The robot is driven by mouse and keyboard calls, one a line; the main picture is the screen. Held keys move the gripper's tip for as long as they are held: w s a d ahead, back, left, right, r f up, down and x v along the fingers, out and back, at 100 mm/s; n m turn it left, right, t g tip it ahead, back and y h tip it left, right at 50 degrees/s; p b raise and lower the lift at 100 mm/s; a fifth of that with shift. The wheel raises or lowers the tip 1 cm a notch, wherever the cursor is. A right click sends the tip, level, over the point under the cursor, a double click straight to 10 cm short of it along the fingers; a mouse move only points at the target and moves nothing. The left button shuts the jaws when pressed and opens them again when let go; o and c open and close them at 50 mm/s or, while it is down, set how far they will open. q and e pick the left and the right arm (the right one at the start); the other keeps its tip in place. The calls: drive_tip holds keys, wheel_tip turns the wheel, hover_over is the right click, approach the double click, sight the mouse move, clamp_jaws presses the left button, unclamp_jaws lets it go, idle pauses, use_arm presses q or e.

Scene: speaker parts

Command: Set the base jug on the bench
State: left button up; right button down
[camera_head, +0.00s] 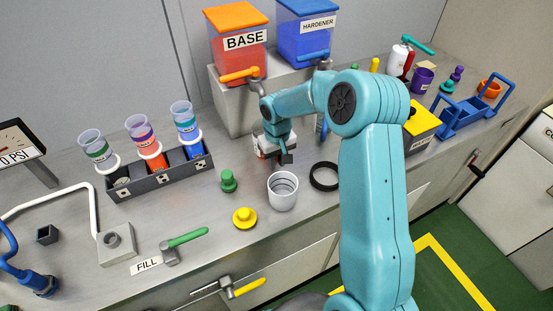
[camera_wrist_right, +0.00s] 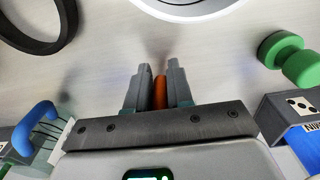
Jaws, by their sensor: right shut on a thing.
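My right gripper (camera_head: 287,158) is low over the bench (camera_head: 215,225), under the dispensers. In the right wrist view its fingers (camera_wrist_right: 158,90) are closed on a narrow orange piece (camera_wrist_right: 160,92), which looks like the base jug's handle. A small pale jug with red-orange on it (camera_head: 263,146) shows just behind the gripper in the head view, mostly hidden by my wrist. I cannot tell whether its bottom touches the bench. My left gripper is not in view.
A white cup (camera_head: 283,192) stands just in front of the gripper, with a black ring (camera_head: 324,176) to its right. A green knob (camera_head: 228,182) and the cup rack (camera_head: 160,180) are to the left. The BASE dispenser (camera_head: 240,45) stands behind. A blue handle (camera_wrist_right: 38,125) is close beside the gripper.

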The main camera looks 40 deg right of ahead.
drive_tip(key=shift+f, duration=0.2)
drive_tip(key=c, duration=1)
unclamp_jaws()
drive_tip(key=shift+r, duration=0.1)
drive_tip(key=shift+r, duration=0.35)
drive_tip(key=r, duration=1.1)
drive_tip(key=shift+s+a+r, duration=0.1)
drive_tip(key=shift+s+r, duration=0.1)
drive_tip(key=shift+r, duration=0.1)
